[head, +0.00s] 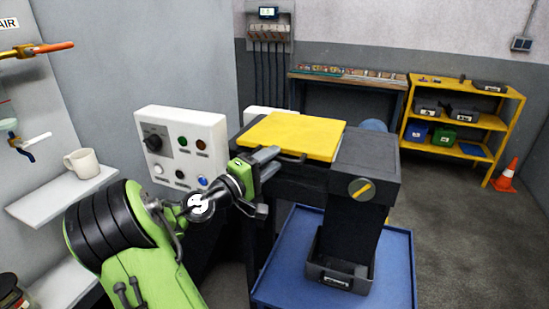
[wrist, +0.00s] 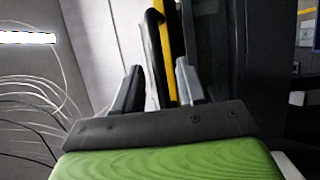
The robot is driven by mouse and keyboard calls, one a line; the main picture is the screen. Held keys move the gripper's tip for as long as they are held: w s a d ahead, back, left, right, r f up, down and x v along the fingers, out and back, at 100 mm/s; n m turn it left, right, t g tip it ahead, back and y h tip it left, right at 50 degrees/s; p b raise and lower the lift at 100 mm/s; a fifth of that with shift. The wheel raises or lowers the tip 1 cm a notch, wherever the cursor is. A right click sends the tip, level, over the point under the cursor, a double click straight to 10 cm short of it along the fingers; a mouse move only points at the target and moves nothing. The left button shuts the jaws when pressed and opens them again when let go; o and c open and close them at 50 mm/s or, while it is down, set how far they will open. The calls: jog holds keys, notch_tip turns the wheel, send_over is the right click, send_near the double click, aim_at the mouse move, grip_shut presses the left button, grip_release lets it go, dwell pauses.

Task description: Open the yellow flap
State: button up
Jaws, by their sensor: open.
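The yellow flap (head: 293,136) lies flat and closed on top of a dark machine housing (head: 365,160) in the head view. A dark handle (head: 291,157) shows at its front edge. My gripper (head: 272,160) is at the left part of that front edge, close to the handle. In the wrist view my gripper (wrist: 160,82) is open, with its two grey fingers apart. The flap's yellow edge (wrist: 168,50) and the dark handle (wrist: 152,50) show between and beyond the fingers. I cannot tell whether a finger touches the handle.
A white control panel (head: 182,147) with a knob and buttons stands left of the gripper. A blue tray table (head: 390,285) with a dark bin (head: 340,274) is below the housing. A yellow shelf (head: 462,122) and an orange cone (head: 507,174) stand at the back right.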

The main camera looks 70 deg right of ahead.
jog(key=shift+x, duration=0.95)
grip_shut()
